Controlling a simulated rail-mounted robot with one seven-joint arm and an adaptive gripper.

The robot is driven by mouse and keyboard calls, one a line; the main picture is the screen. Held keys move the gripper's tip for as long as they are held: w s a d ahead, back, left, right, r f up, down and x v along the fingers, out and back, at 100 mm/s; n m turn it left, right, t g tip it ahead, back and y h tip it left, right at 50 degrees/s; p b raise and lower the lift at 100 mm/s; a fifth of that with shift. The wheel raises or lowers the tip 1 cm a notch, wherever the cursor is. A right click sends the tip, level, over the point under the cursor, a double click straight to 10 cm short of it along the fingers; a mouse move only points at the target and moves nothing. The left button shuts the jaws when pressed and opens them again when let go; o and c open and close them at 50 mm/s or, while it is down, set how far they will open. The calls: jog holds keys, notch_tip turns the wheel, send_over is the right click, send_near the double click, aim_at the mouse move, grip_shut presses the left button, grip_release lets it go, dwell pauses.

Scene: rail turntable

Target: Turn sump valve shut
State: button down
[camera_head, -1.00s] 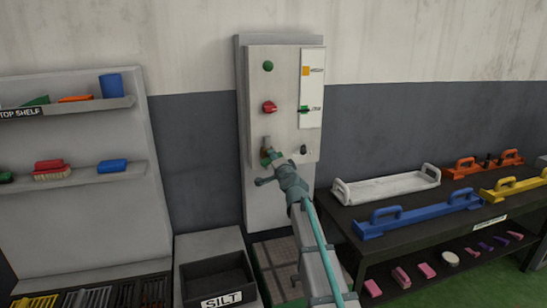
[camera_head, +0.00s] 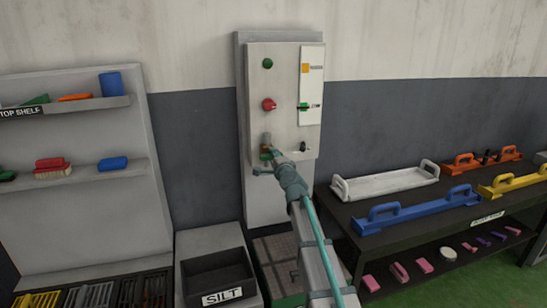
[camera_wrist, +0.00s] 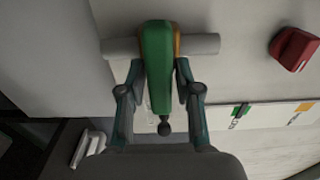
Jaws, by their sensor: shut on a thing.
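The sump valve has a green lever handle (camera_wrist: 157,70) with an orange edge. In the wrist view it lies across a grey pipe (camera_wrist: 203,45), roughly at right angles to it. My gripper (camera_wrist: 158,80) has one finger on each side of the green lever and is shut on it. In the head view my gripper (camera_head: 273,158) reaches the lower part of the grey control panel (camera_head: 290,125), and its fingers and wrist hide most of the valve. No label on the valve can be read.
Above the valve are a red knob (camera_head: 269,104), a green button (camera_head: 268,63) and a green switch (camera_head: 303,106). A small black toggle (camera_head: 303,147) is close on the right. A silt bin (camera_head: 222,297) stands below left, a dark table (camera_head: 335,205) at right.

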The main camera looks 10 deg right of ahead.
jog(key=c, duration=1)
grip_release()
jog(key=shift+s, duration=0.1)
jog(key=s+d, duration=0.1)
jog(key=s, duration=1)
jog(key=shift+s+d, duration=0.25)
jog(key=shift+s, duration=0.15)
